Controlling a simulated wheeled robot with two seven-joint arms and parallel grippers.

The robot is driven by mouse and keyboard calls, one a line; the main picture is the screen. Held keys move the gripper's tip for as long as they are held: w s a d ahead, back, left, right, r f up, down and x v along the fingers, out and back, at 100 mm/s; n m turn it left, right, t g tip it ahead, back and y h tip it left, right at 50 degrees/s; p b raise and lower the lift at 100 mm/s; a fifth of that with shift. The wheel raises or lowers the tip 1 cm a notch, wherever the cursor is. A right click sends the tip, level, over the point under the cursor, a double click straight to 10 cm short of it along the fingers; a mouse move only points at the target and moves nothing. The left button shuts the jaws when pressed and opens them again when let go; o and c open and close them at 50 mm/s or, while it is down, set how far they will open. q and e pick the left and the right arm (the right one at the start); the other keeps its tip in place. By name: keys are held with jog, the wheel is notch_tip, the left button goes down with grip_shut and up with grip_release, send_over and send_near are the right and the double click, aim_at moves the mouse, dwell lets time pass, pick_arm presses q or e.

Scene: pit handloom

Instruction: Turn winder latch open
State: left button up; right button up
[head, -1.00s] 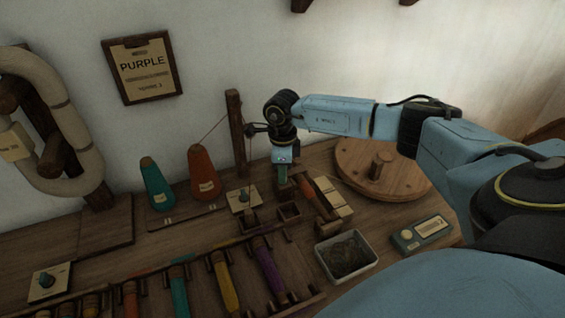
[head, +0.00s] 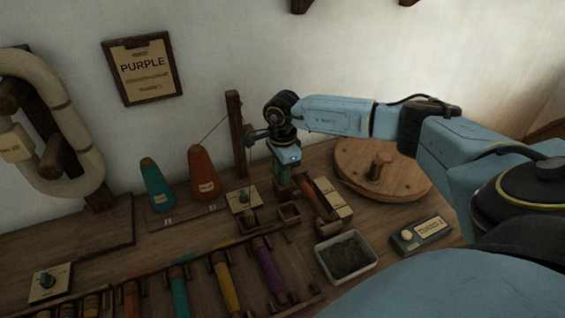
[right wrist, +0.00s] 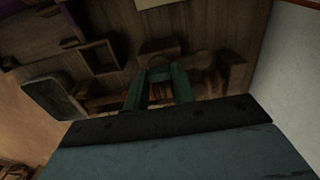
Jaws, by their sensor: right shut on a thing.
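The winder (head: 322,203) stands on the bench, a low wooden frame with a brown roller. My right gripper (head: 283,188) points down at its left end, with the arm reaching in from the right. In the right wrist view its green fingers (right wrist: 158,92) are close together around a small brownish part. The gripper is shut on this part, which seems to be the winder latch. The fingers and wrist hide most of it, so its angle cannot be told. My left gripper is not in view.
A round wooden disc (head: 383,168) lies right of the winder, and a grey tray (head: 346,257) in front. A post (head: 238,134) and a knob plate (head: 243,199) stand close on the left. Orange (head: 204,172) and teal (head: 157,184) cones are further left.

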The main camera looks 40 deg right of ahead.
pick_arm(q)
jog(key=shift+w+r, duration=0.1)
pick_arm(e)
jog(key=o, duration=1)
jog(key=shift+r, duration=0.1)
jog(key=shift+r, duration=0.3)
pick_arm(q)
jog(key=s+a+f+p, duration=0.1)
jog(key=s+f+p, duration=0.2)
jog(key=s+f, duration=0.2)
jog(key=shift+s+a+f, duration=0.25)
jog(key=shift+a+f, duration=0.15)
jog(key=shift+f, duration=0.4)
pick_arm(e)
notch_tip(320, 180, up, 13)
jog(key=shift+f, duration=0.15)
